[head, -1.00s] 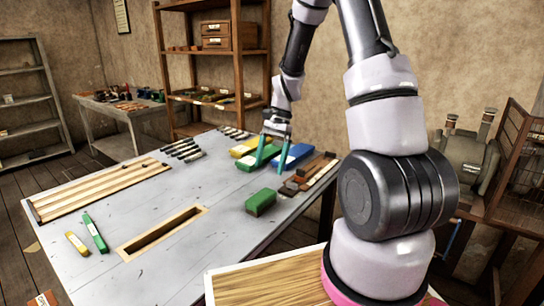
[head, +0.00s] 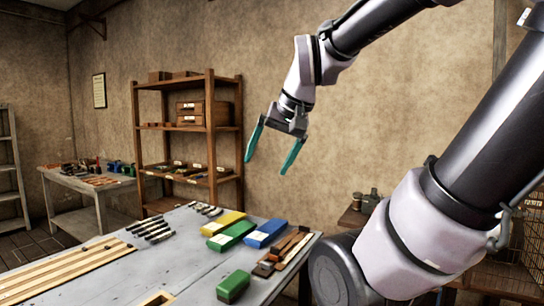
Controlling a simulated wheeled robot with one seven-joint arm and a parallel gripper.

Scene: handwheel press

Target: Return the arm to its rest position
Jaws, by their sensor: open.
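My gripper (head: 272,148) hangs in the air in the head view, above the far part of the grey table (head: 190,262). Its two teal fingers are spread wide with nothing between them. My arm comes in from the right side of the picture. Below the gripper, a yellow block (head: 223,222), a green block (head: 232,235) and a blue block (head: 265,234) lie side by side on the table, apart from the fingers.
A dark green block (head: 233,287) sits nearer on the table, beside brown wooden pieces (head: 283,252). Dark-handled tools (head: 150,229) and a slatted wooden board (head: 65,272) lie to the left. A wooden shelf (head: 190,140) stands behind. The air around the gripper is clear.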

